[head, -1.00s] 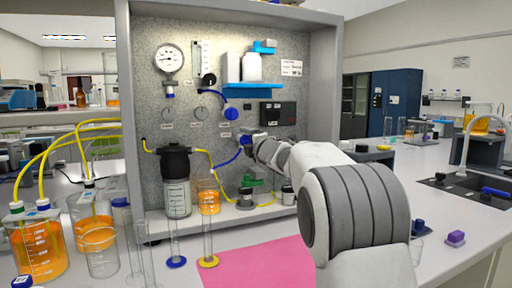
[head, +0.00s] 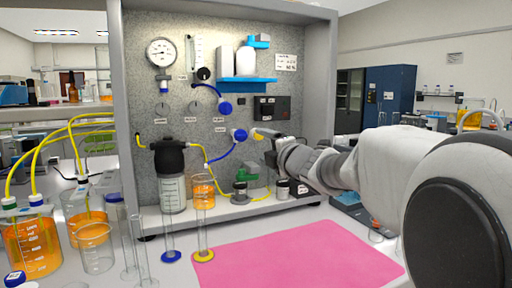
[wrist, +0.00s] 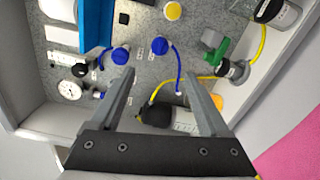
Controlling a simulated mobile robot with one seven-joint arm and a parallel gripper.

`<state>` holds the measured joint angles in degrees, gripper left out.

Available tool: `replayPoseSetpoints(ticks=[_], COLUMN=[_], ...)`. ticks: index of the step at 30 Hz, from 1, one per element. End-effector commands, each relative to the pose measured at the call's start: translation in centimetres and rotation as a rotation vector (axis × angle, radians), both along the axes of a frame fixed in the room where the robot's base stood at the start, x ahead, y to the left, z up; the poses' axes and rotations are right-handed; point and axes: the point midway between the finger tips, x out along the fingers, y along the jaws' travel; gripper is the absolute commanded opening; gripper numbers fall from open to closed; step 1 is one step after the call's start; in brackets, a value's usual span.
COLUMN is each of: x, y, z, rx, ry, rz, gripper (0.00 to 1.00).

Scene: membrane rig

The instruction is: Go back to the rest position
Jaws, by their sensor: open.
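My gripper (head: 264,146) is open and empty in front of the panel's lower right part, a little right of a blue valve knob (head: 239,135). In the wrist view my gripper's two fingers (wrist: 160,76) stand apart with only the panel (wrist: 145,62) behind them. Two blue knobs show beyond the fingertips, the left one (wrist: 120,55) and the right one (wrist: 161,47). My arm comes in from the right side of the head view. It hides part of the bench and the panel frame's lower right.
A pink mat (head: 300,258) lies clear on the bench. Tall glass cylinders, one with a yellow base (head: 204,254), stand left of it. Beakers of orange liquid (head: 32,245) with yellow tubes are further left. A dark-capped bottle (head: 172,185) and a pump with a green part (head: 248,176) stand at the panel.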

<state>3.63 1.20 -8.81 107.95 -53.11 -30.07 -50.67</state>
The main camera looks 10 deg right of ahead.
Motion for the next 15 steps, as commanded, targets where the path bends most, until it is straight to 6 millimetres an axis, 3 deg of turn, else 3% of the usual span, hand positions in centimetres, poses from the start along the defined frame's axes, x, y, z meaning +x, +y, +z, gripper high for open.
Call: replayPoseSetpoints(ticks=[15], x=[-0.98], y=[-0.2], z=[0.0], rx=[0.008], ry=[0.003], rz=[-0.004], gripper=[0.8])
